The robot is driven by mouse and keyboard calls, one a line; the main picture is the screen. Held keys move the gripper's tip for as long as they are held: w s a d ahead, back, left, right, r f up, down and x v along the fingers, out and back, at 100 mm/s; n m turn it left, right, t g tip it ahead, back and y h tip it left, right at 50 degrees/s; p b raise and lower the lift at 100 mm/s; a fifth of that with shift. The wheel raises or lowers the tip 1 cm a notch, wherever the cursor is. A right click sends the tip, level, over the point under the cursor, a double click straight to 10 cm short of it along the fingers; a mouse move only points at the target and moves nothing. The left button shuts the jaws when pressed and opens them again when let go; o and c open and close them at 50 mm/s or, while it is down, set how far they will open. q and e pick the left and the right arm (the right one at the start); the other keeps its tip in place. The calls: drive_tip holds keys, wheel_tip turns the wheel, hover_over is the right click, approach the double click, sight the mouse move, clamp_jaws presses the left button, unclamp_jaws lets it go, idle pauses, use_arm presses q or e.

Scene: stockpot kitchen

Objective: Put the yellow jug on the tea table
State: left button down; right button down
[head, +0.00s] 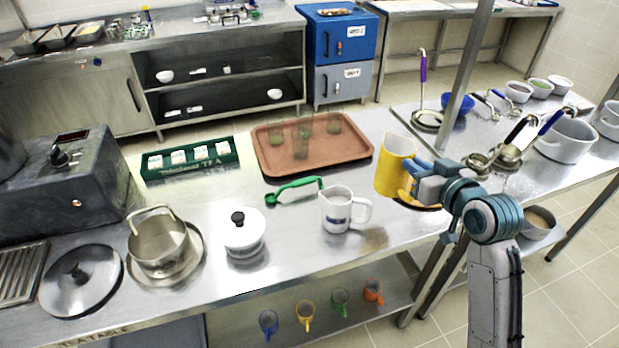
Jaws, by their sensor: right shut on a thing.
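The yellow jug (394,168) is upright at the right end of the tea table (290,270), whose front edge carries a "TEA TABLE" label at lower left. My right gripper (415,180) is shut on the yellow jug at its handle side, reaching in from the right. The fingers partly hide the handle. I cannot tell whether the jug's base touches the metal top or hangs just above it. My left gripper is not in view.
A white jug (338,210), green scoop (294,188), brown tray (310,150) with glasses, white lidded pot (244,236) and steel pot (158,242) stand on the table. A metal post (468,75) rises behind my gripper. Bare metal lies in front of the yellow jug.

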sight(407, 201)
drive_tip(key=shift+w+r, duration=0.1)
drive_tip(key=shift+f, duration=0.2)
wheel_tip(407, 201, down, 5)
drive_tip(key=shift+f+p, duration=0.15)
drive_tip(key=shift+p, duration=0.25)
drive_tip(key=shift+f, duration=0.3)
wheel_tip(407, 201, down, 4)
drive_tip(key=shift+r, duration=0.15)
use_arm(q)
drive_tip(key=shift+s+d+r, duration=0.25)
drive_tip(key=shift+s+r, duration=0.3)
